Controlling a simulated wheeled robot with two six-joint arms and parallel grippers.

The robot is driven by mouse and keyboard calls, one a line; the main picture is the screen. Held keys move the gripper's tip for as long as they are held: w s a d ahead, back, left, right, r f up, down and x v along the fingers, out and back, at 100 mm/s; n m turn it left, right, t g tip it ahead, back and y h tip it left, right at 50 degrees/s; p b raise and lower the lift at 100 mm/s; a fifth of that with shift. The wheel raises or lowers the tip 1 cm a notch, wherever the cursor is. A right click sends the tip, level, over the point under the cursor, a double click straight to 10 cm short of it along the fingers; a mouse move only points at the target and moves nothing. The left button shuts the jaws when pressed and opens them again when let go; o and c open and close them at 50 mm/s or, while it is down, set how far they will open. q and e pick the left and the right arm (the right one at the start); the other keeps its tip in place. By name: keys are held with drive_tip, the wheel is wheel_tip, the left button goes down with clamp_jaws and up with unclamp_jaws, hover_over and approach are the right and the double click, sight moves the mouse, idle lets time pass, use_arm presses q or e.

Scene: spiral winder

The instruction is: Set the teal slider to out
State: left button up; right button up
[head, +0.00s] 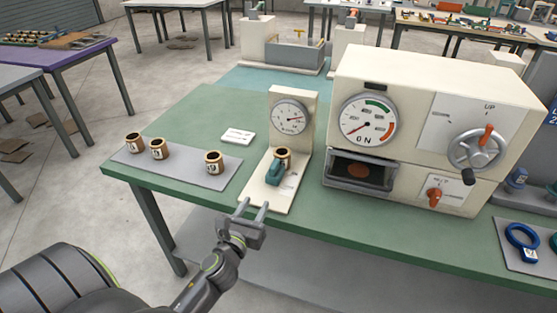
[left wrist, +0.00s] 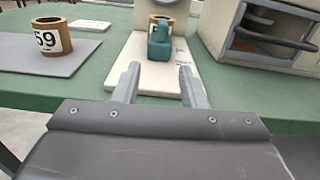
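The teal slider (head: 274,173) sits on the cream base plate (head: 268,198) of a small stand with a dial, just in front of a brown ring-shaped piece (head: 283,155). In the left wrist view the teal slider (left wrist: 161,45) stands straight ahead, between and beyond my fingertips. My left gripper (head: 254,208) is open and empty at the front edge of the base plate, short of the slider and not touching it. In the left wrist view its two fingers (left wrist: 158,82) are spread apart. Small lettering on the plate is unreadable. My right gripper is not in view.
The dial gauge (head: 291,117) rises behind the slider. A large cream machine (head: 400,110) with a dial, drawer and handwheel stands close on the right. Several numbered brown rings (head: 214,162) sit on a grey mat (head: 190,175) at left. A white card (head: 237,136) lies behind the mat.

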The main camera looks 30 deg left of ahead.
sight(276, 163)
use_arm(q)
drive_tip(key=x, duration=0.5)
drive_tip(key=r+x, duration=0.1)
drive_tip(key=x, duration=1.1)
drive_tip(key=shift+w+d+r+b, duration=0.1)
drive_tip(key=shift+w+r+b, duration=0.1)
drive_tip(key=shift+r+b, duration=0.15)
clamp_jaws()
